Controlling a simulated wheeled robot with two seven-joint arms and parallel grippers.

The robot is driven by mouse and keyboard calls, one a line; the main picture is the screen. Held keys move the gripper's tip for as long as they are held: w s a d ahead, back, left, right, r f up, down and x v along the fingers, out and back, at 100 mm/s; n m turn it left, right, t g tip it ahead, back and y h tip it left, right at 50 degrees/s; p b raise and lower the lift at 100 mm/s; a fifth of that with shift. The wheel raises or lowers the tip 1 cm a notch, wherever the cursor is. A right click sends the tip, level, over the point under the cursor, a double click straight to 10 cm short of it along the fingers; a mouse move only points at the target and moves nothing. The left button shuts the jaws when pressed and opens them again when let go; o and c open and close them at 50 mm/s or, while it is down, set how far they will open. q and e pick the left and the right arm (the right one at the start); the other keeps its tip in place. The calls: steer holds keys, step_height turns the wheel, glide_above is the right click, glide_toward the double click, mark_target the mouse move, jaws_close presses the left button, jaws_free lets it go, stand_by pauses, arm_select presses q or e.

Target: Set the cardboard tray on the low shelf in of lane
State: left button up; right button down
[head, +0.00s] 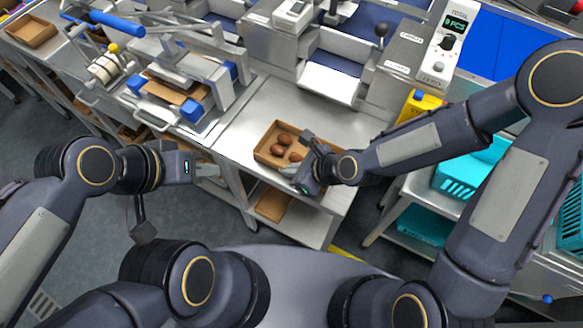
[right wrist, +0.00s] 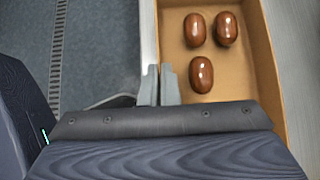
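The cardboard tray (head: 262,152) sits on the steel bench top at its front edge, with several brown dates inside. In the right wrist view the tray (right wrist: 268,60) shows three glossy dates. My right gripper (head: 296,176) is at the tray's near side. In the right wrist view its fingers (right wrist: 159,86) straddle the tray wall closely and look shut on it. My left gripper (head: 210,172) is left of the bench, away from the tray, with nothing visible in it; its finger gap is unclear. The low shelf (head: 298,222) is under the bench, partly hidden.
Another brown cardboard tray (head: 273,205) lies on the low shelf. A press-like machine with blue blocks (head: 193,110) stands left on the bench. A scale display (head: 457,24) and machinery stand behind. Teal crates (head: 452,178) are at right. Bench top (head: 240,130) beside the tray is clear.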

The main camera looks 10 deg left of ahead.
steer(key=shift+f, duration=0.2)
steer(key=shift+f+b, duration=0.2)
steer(key=shift+b, duration=0.1)
steer(key=c, duration=1.7)
jaws_free()
steer(key=shift+r, duration=0.15)
